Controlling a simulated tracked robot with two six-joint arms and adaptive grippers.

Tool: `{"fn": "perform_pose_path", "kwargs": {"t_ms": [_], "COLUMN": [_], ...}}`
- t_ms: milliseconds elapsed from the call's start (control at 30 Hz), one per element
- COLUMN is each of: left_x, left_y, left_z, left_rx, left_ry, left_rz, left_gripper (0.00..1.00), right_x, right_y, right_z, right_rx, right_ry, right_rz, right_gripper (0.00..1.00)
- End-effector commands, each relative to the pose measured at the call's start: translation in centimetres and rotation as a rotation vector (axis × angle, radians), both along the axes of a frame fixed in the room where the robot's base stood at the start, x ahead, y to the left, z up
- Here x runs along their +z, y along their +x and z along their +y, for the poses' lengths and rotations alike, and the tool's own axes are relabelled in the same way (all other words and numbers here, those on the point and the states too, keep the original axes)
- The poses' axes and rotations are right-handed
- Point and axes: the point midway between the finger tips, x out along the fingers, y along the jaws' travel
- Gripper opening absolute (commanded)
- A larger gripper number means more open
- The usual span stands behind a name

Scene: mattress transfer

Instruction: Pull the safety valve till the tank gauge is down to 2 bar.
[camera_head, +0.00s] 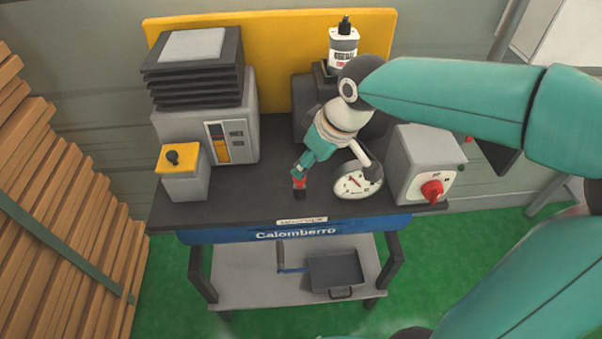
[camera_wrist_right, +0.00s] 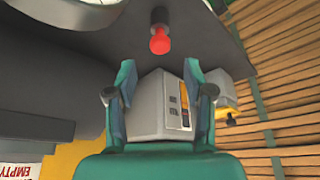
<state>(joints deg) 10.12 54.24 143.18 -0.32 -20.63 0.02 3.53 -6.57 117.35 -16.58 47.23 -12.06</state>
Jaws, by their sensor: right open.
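The safety valve shows as a small red part (camera_head: 300,183) with a dark end, low in front of my right gripper (camera_head: 304,165). In the right wrist view the red valve part (camera_wrist_right: 160,42) lies ahead of my open right gripper (camera_wrist_right: 160,93), apart from both fingers and centred between them. The round white gauge (camera_head: 352,184) with a red needle is just right of the valve; its numbers are too small to read. A dark tank-like body (camera_head: 305,105) is partly hidden behind my right arm. My left gripper is not in view.
A grey machine (camera_head: 185,130) with dark stacked plates and a yellow-topped box (camera_head: 180,160) stand at left. A grey box with a red knob (camera_head: 432,190) is at right. A bottle (camera_head: 343,50) stands behind my arm. The bench front (camera_head: 230,205) is clear.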

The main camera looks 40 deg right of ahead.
Motion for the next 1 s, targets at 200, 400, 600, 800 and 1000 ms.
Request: {"fn": "perform_pose_path", "kwargs": {"t_ms": [200, 400, 600, 800, 1000], "left_x": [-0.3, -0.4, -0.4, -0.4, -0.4], "left_y": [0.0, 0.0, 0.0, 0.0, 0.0], "left_z": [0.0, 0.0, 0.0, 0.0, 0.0], "left_rx": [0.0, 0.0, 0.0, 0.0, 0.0], "left_ry": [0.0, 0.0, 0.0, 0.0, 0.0], "left_rz": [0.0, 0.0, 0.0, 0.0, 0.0], "left_gripper": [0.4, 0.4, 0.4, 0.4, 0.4], "right_x": [-3.8, -5.3, -5.6, -5.5, -5.5], "right_y": [1.4, 2.1, 2.2, 2.2, 2.2], "right_z": [0.4, 0.5, 0.5, 0.5, 0.5], "right_rx": [0.001, -0.001, -0.001, -0.001, -0.001], "right_ry": [0.0, 0.001, 0.0, 0.0, 0.0], "right_rz": [0.003, 0.001, 0.0, 0.0, 0.0], "right_gripper": [0.52, 0.52, 0.52, 0.42, 0.09]}}
